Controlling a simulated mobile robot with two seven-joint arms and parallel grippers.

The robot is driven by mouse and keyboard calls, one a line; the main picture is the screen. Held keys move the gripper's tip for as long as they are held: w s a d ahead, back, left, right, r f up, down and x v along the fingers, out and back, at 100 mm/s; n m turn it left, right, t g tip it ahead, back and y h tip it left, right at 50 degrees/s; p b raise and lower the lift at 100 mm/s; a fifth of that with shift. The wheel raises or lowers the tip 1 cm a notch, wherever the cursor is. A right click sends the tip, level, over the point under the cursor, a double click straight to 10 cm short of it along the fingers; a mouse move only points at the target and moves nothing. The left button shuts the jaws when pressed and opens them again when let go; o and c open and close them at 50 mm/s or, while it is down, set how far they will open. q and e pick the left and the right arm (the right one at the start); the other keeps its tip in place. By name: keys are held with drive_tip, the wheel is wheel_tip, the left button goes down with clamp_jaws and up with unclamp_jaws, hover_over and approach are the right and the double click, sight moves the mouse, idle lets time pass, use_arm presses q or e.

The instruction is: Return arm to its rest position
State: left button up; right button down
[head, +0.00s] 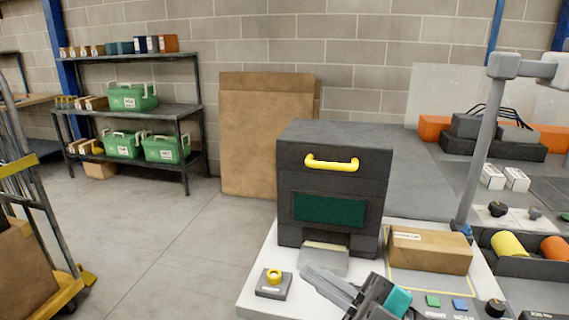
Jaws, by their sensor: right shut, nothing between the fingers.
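My right gripper (312,274) comes in from the bottom edge, over the front of the white workbench (254,299). Its grey fingers are shut with nothing between them and point up and left. Its dark body with a teal part is cut off by the picture's lower edge. The fingers lie in front of the dark cabinet machine (335,150) with a yellow handle, and near its grey lower tray (324,258). My left gripper is not in view.
A yellow-knobbed block (273,284) sits just left of the fingers. A cardboard box (430,250) lies right of the machine, near a grey post (476,150). A rack (188,150) with green bins stands back left. A yellow-black cart (40,215) is far left. Floor between is clear.

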drive_tip(key=w+d+f+m+t+h, duration=0.3)
drive_tip(key=d+f+m+t+h, duration=0.3)
drive_tip(key=f+m+t+h, duration=0.5)
drive_tip(key=s+d+f+m+g+h, duration=0.3)
drive_tip(key=s+f+m+g+h, duration=0.1)
drive_tip(key=f, duration=0.6)
drive_tip(key=s+d+f+m+g+h, duration=0.3)
drive_tip(key=s+f, duration=0.4)
drive_tip(key=f, duration=0.4)
drive_tip(key=shift+s+d+m+g+h, duration=0.35)
drive_tip(key=shift+m+g+h, duration=0.35)
drive_tip(key=shift+m+g, duration=0.45)
drive_tip(key=shift+w+r, duration=0.1)
drive_tip(key=shift+w, duration=0.05)
drive_tip(key=c, duration=1.8)
unclamp_jaws()
